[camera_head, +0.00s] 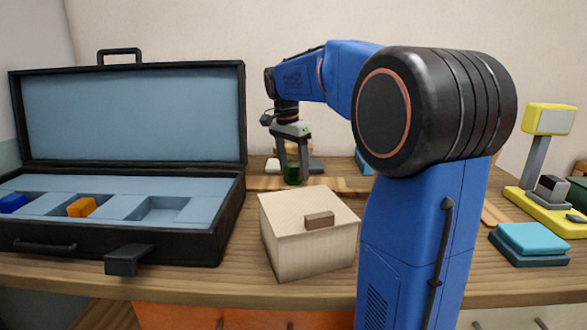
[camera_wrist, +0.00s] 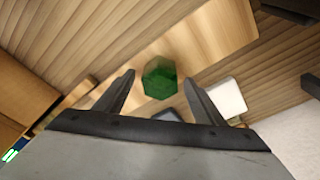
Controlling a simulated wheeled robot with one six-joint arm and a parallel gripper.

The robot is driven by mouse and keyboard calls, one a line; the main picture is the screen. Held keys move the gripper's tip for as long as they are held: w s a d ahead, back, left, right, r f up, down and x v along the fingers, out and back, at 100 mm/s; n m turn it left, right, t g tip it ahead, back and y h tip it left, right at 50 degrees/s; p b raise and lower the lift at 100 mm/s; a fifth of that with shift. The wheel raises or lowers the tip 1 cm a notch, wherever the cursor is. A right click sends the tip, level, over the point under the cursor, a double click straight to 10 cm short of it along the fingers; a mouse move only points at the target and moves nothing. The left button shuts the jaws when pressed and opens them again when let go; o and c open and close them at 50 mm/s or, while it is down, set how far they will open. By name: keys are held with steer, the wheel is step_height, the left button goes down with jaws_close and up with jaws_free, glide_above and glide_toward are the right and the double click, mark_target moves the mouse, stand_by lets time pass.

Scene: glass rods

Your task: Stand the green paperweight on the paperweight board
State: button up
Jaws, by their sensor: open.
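The green paperweight (camera_head: 292,174) shows in the head view at the fingertips of my gripper (camera_head: 291,178), at the back of the table. In the wrist view the paperweight (camera_wrist: 159,78) is a dark green, many-sided block standing on a pale wooden board (camera_wrist: 215,35). My gripper (camera_wrist: 157,82) is open, with one finger on each side of the paperweight. Gaps show between the fingers and the paperweight in the wrist view. The board also shows in the head view (camera_head: 340,184), partly hidden by my arm. I cannot tell whether it is the paperweight board.
An open black case (camera_head: 215,225) with blue lining stands at left, holding a blue block (camera_head: 13,203) and an orange block (camera_head: 82,207). A cream box (camera_head: 300,253) stands in front of the board. Teal pads (camera_head: 530,240) and a yellow device (camera_head: 550,120) are at right.

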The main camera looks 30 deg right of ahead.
mark_target(289, 167)
step_height(289, 167, up, 12)
steer(key=a, duration=0.1)
steer(key=shift+s+a, duration=0.2)
steer(key=shift+a, duration=0.15)
stand_by(0.4)
